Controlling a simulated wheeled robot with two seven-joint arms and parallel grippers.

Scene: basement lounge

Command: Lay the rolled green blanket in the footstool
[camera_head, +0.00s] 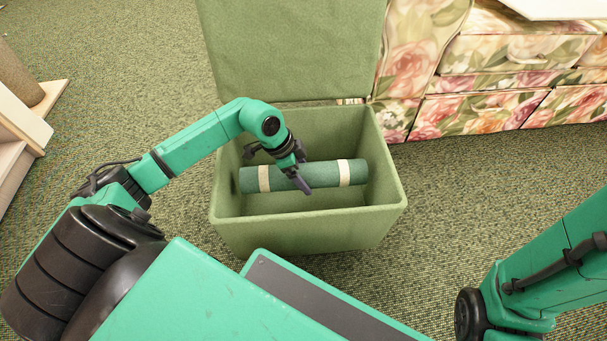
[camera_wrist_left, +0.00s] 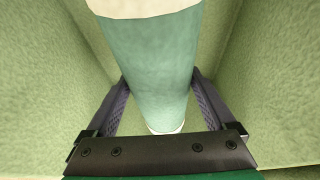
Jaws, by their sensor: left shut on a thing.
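The rolled green blanket (camera_head: 320,174) is a dark green roll with two cream bands. It lies crosswise within the open green footstool (camera_head: 310,229), below the rim. My left gripper (camera_head: 303,184) reaches down into the footstool and is shut on the middle of the roll, between the bands. In the left wrist view the blanket (camera_wrist_left: 152,65) runs between the two fingers of the left gripper (camera_wrist_left: 160,95), with the footstool's inner walls (camera_wrist_left: 50,60) around it. I cannot tell whether the roll touches the footstool's floor. My right gripper is not in view; only part of my right arm shows.
The footstool's lid (camera_head: 292,50) stands open at the back. A floral sofa (camera_head: 480,85) is behind and to the right. Pale wooden furniture (camera_head: 25,115) stands at the left edge. Carpet (camera_head: 450,190) is clear to the right of the footstool.

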